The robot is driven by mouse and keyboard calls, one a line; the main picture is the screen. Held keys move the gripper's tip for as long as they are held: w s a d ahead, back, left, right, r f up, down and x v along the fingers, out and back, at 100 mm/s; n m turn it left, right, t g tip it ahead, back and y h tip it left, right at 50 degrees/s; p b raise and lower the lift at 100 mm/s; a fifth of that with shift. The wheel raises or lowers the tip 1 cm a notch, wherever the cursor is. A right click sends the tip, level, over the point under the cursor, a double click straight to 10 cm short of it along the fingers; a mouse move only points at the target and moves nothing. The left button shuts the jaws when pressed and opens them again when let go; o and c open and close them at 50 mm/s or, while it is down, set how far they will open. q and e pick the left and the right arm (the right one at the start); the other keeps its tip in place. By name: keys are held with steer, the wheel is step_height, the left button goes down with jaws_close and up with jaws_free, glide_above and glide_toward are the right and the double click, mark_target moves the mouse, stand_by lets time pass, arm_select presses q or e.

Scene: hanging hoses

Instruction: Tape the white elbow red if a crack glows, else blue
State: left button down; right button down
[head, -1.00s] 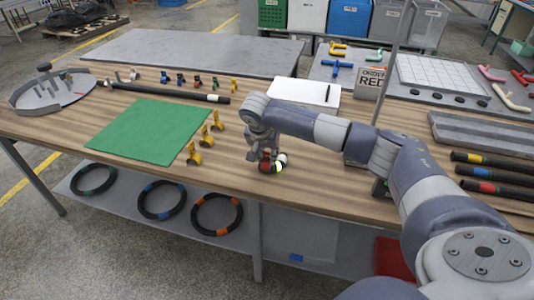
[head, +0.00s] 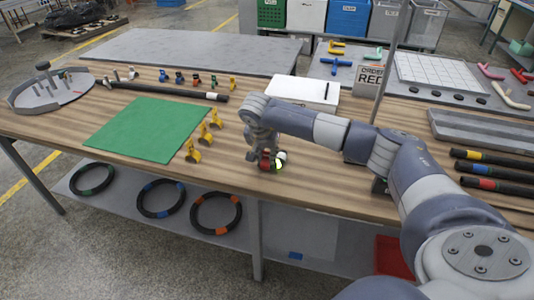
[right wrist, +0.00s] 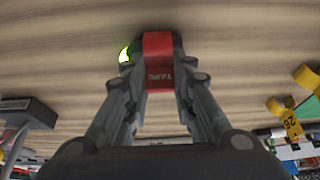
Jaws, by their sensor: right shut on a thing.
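My right gripper (head: 264,155) is low over the wooden table near its front edge. In the right wrist view my right gripper (right wrist: 159,78) is shut on a red tape piece (right wrist: 158,46) marked TAPE. A rounded thing with a bright yellow-green glow (right wrist: 125,54) shows at the tape's left; in the head view it is a white and yellow-green spot (head: 281,162) beside the red. Whether this is part of an elbow, I cannot tell. A whitish bent fitting (head: 510,97) lies at the far right. My left gripper is out of view.
A green mat (head: 148,128) and several yellow clips (head: 204,132) lie to the left. A white pad (head: 297,91) with a pen lies behind my gripper. Striped black hoses (head: 490,170) lie at the right.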

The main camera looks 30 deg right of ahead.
steer(key=shift+s+a+f+b, duration=0.1)
steer(key=shift+s+f+b, duration=0.1)
steer(key=shift+f, duration=0.3)
steer(key=shift+s+a+f+b, duration=0.1)
steer(key=shift+s+f+b, duration=0.1)
steer(key=shift+f, duration=0.25)
steer(key=c, duration=1.2)
jaws_free()
steer(key=shift+w, duration=0.1)
steer(key=shift+c, duration=0.2)
steer(key=shift+w+d+f, duration=0.1)
steer(key=shift+w+f, duration=0.1)
steer(key=shift+f, duration=0.05)
steer(key=shift+r, duration=0.1)
steer(key=shift+s+r, duration=0.1)
steer(key=shift+r, duration=0.05)
steer(key=v, duration=1.2)
steer(key=shift+w+r, duration=0.25)
steer(key=shift+w, duration=0.05)
steer(key=shift+d, duration=0.1)
